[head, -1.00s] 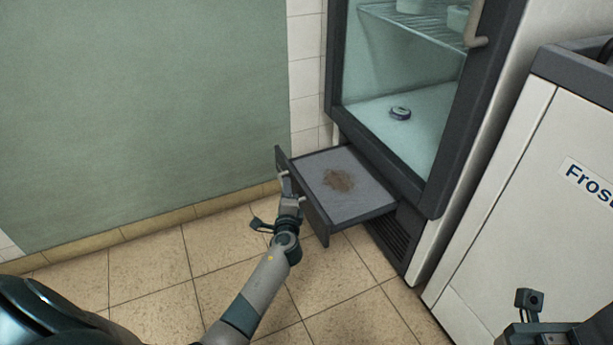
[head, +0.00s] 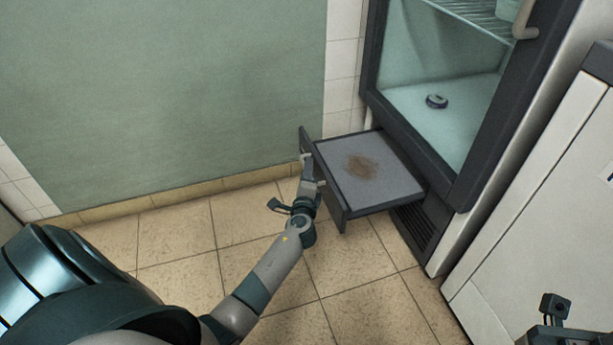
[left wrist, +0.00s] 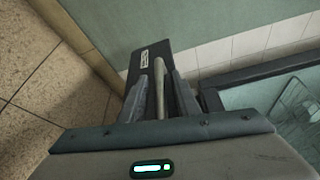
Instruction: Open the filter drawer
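The filter drawer (head: 391,188) is a shallow dark-framed drawer low on the glass-fronted fridge. It stands well out from the fridge, with a grey filter and a brown patch of dirt (head: 362,167) showing inside. My left gripper (head: 312,172) is at the drawer's front panel.
The fridge (head: 448,185) has a dark frame and a small round object (head: 436,102) on its floor. A white cabinet (head: 540,220) stands to the right. The tiled floor (head: 180,235) to the left of the drawer is clear, up to the green wall (head: 170,100).

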